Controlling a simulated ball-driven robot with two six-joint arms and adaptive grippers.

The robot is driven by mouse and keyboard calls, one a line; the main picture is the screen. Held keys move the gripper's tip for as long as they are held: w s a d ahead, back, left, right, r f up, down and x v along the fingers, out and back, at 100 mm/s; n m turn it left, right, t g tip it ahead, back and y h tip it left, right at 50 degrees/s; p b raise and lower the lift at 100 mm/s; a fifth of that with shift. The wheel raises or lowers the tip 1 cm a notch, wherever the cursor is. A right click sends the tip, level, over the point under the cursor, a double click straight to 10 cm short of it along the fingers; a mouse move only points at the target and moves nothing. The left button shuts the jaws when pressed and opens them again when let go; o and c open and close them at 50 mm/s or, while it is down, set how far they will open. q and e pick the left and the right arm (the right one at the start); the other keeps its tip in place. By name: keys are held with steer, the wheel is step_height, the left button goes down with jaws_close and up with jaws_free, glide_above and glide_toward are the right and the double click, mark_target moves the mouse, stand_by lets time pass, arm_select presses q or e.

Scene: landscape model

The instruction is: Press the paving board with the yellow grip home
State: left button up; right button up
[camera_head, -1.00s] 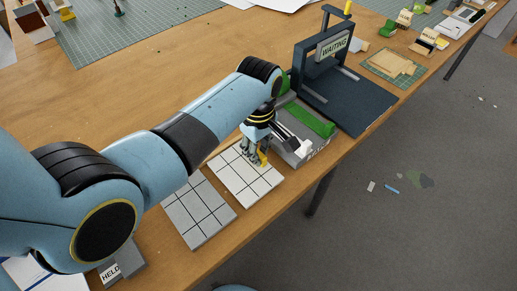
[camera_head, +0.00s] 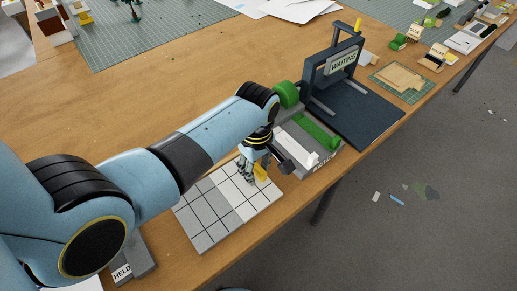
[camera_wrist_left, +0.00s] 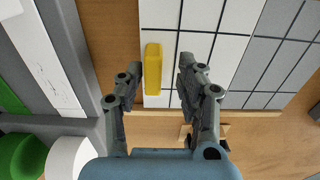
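The paving board with the yellow grip is a white board of square tiles (camera_head: 262,202) near the table's front edge. Its yellow grip (camera_head: 261,172) stands at the end by the grey fixture, and it also shows in the left wrist view (camera_wrist_left: 153,70). A grey tiled board (camera_head: 208,222) lies against the white board's left side, with no clear gap visible. My left gripper (camera_wrist_left: 160,62) is open over the white board. The yellow grip is between its fingers, close to the left finger and apart from the right one. My right gripper is not in view.
A grey fixture (camera_head: 325,160) with green and white bars stands just beyond the white board. Behind it is a dark frame with a WAITING sign (camera_head: 342,62). A grey block with a HELD sign (camera_head: 122,273) sits at lower left.

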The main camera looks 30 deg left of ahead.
arm_select(q)
steer(key=shift+w, duration=0.15)
steer(key=shift+r, duration=0.3)
step_height(320, 180, up, 11)
steer(key=shift+r, duration=0.2)
stand_by(0.4)
